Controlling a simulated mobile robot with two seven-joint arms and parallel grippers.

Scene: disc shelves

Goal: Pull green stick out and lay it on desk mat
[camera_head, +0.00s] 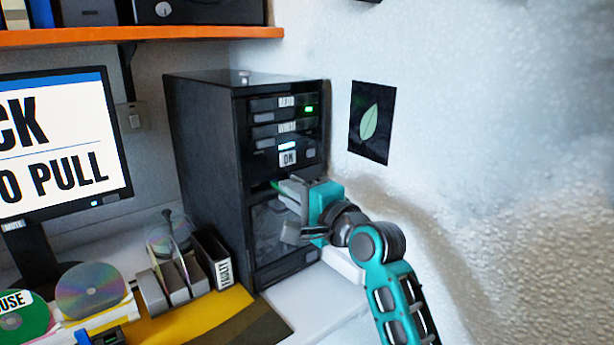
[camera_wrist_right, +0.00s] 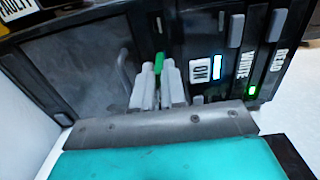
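The green stick (camera_head: 274,185) is a small green piece at the front of the black computer tower (camera_head: 205,150), just below the "ON" label. In the right wrist view the green stick (camera_wrist_right: 159,62) shows between the pale fingertips. My right gripper (camera_head: 288,187) reaches the tower front from the right. In the wrist view my right gripper (camera_wrist_right: 158,72) has its fingers close together, one on each side of the stick. The fingers hide part of the stick. The desk mat (camera_head: 205,315), yellow with a dark strip, lies at the lower middle. My left gripper is not in view.
A disc rack (camera_head: 175,285) and a black "FAULTY" box (camera_head: 214,260) stand between mat and tower. Discs (camera_head: 92,290) sit at the left, below a monitor (camera_head: 60,150). White desk (camera_head: 310,300) is bare in front of the tower. An orange shelf (camera_head: 150,35) runs above.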

